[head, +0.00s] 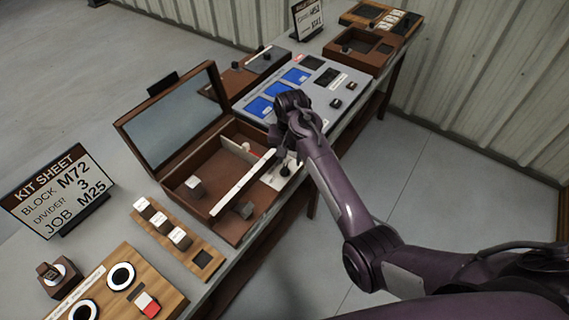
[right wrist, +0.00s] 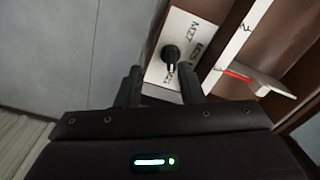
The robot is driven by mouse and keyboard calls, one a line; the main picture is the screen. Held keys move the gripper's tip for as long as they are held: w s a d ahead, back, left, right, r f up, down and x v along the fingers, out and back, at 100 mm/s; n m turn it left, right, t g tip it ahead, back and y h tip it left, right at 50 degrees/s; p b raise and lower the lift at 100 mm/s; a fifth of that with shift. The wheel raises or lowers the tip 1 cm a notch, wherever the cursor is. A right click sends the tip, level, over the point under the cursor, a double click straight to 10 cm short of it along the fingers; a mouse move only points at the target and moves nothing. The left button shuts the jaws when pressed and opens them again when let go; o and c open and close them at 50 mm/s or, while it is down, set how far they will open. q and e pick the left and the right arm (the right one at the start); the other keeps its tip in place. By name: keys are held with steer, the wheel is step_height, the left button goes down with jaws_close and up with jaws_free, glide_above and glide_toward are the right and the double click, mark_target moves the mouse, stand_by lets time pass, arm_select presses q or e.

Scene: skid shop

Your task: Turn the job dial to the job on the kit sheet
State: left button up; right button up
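The kit sheet (head: 60,190) stands at the left in the head view and reads block M72, divider 3, job M25. The job dial is a black knob (right wrist: 171,54) on a white plate (right wrist: 190,28) with printed job labels; one reads M27, the others are hard to read. In the head view the knob (head: 285,170) shows at the right end of the open brown box. My left gripper is not in view.
A blue-screened panel (head: 295,76) lies behind my right gripper. A wooden block rack (head: 178,240) stands in front of the box. Floor is clear at right.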

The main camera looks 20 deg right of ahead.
mark_target(285, 167)
steer(key=shift+w+a+r+m, duration=0.1)
steer(key=shift+w+r+m, duration=0.05)
steer(key=shift+w+r, duration=0.3)
steer(key=shift+w+a+r+m, duration=0.1)
steer(key=shift+w+r+m, duration=0.1)
steer(key=shift+w, duration=0.35)
steer(key=shift+w+a, duration=0.15)
steer(key=shift+a+f, duration=0.1)
steer(key=shift+f, duration=0.2)
step_height(285, 167, down, 7)
steer(key=shift+r+p, duration=0.1)
steer(key=shift+p, duration=0.5)
steer(key=shift+c, duration=0.4)
jaws_close()
